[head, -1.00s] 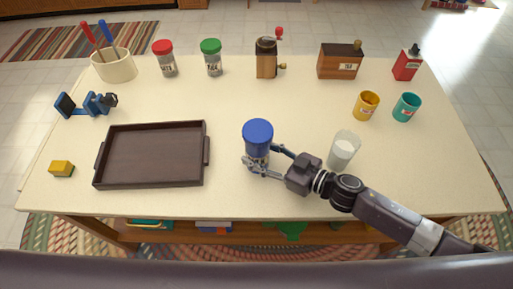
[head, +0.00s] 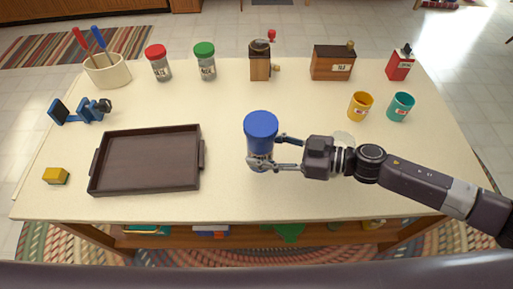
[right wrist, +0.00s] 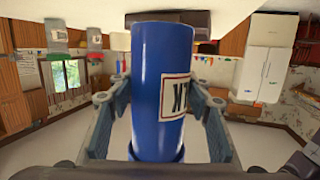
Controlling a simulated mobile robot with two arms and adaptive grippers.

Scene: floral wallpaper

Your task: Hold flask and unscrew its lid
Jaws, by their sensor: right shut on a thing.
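The flask (head: 261,125) is a blue cylinder seen from above in the head view, a little right of the tray. My right gripper (head: 265,153) reaches in from the right, with its fingers on both sides of the flask's lower part. It is shut on the flask, which looks upright. In the right wrist view the blue flask (right wrist: 158,80) fills the middle between the two fingers, upside down in that picture, with a white label on its side. I cannot make out clearly where the lid meets the body. My left gripper is not in view.
A dark tray (head: 146,186) lies left of the flask. Yellow (head: 361,106) and teal (head: 400,107) mugs stand right. Shakers, a grinder and boxes line the back. The table's front middle is clear.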

